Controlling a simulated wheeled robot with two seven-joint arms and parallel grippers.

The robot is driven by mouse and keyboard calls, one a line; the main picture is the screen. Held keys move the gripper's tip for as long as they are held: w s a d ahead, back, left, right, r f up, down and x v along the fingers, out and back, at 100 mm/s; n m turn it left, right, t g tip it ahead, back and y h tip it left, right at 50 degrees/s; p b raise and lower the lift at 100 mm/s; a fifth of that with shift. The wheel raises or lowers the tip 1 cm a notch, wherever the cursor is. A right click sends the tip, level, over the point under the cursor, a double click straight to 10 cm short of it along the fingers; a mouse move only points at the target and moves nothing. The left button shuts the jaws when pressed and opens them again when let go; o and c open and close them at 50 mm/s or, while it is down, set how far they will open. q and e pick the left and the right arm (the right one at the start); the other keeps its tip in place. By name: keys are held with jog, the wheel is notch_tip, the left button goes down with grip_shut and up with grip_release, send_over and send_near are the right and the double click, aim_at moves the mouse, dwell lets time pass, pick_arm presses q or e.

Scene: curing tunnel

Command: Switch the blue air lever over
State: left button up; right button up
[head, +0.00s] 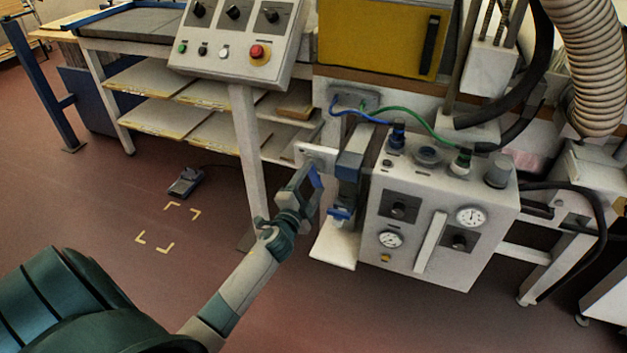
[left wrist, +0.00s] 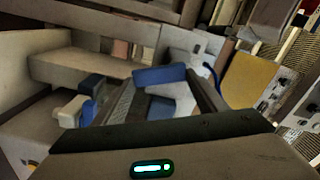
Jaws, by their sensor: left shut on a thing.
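The blue air lever (head: 317,179) is a small blue handle in front of a pale plate, left of the white control box. In the left wrist view the lever (left wrist: 159,76) shows as a blue bar between the far ends of my fingers. My left gripper (head: 311,172) reaches in from the lower left and is shut on the lever. Its fingers hide part of the lever and its pivot. My right gripper does not show in the head view.
The white control box (head: 440,222) with gauges and knobs stands just right of my left gripper. A blue fitting (head: 341,214) hangs close beside it. A button console (head: 238,45) on a post (head: 250,150) stands behind. A pedal (head: 186,182) lies on open floor at left.

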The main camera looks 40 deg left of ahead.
pick_arm(q)
jog(key=m, duration=0.2)
jog(key=shift+a+f+m, duration=0.2)
jog(key=shift+a+m, duration=0.05)
jog(key=shift+m, duration=0.05)
jog(key=shift+s+a+f+m, duration=0.1)
jog(key=shift+a+m, duration=0.15)
jog(key=shift+m, duration=0.85)
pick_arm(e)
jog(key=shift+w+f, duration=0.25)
pick_arm(q)
jog(key=o, duration=1.3)
jog(key=shift+o, duration=1.1)
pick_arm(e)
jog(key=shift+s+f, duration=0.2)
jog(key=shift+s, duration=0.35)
pick_arm(q)
jog(key=shift+s, duration=0.1)
